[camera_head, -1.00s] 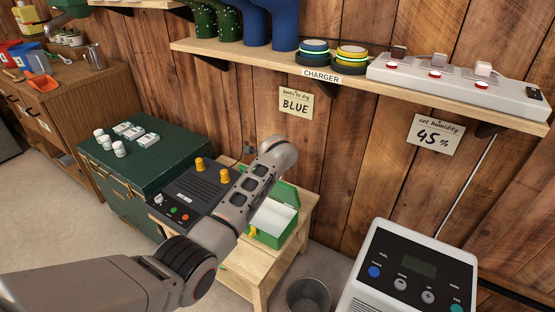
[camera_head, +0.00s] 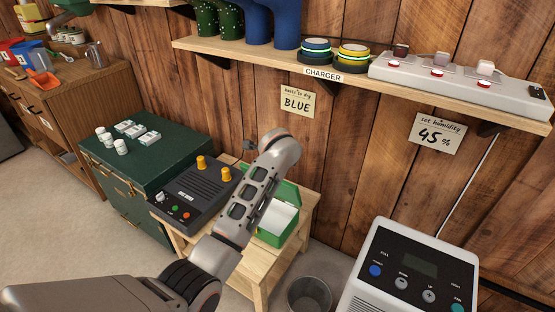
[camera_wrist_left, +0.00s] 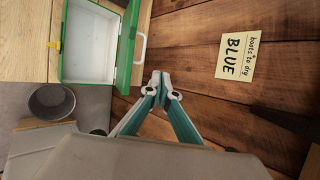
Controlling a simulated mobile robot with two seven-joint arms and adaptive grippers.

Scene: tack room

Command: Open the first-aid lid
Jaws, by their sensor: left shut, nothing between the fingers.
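The green first-aid box (camera_head: 268,238) stands on a small wooden table, partly hidden behind my left arm. Its green lid (camera_head: 290,193) is raised at the wall side, and the white inside shows.
A dark control unit with orange knobs (camera_head: 190,192) sits left of the box. A metal bin (camera_head: 309,295) stands on the floor, right of the table. A white panel machine (camera_head: 415,270) is at lower right. A shelf (camera_head: 340,75) runs along the wall above.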

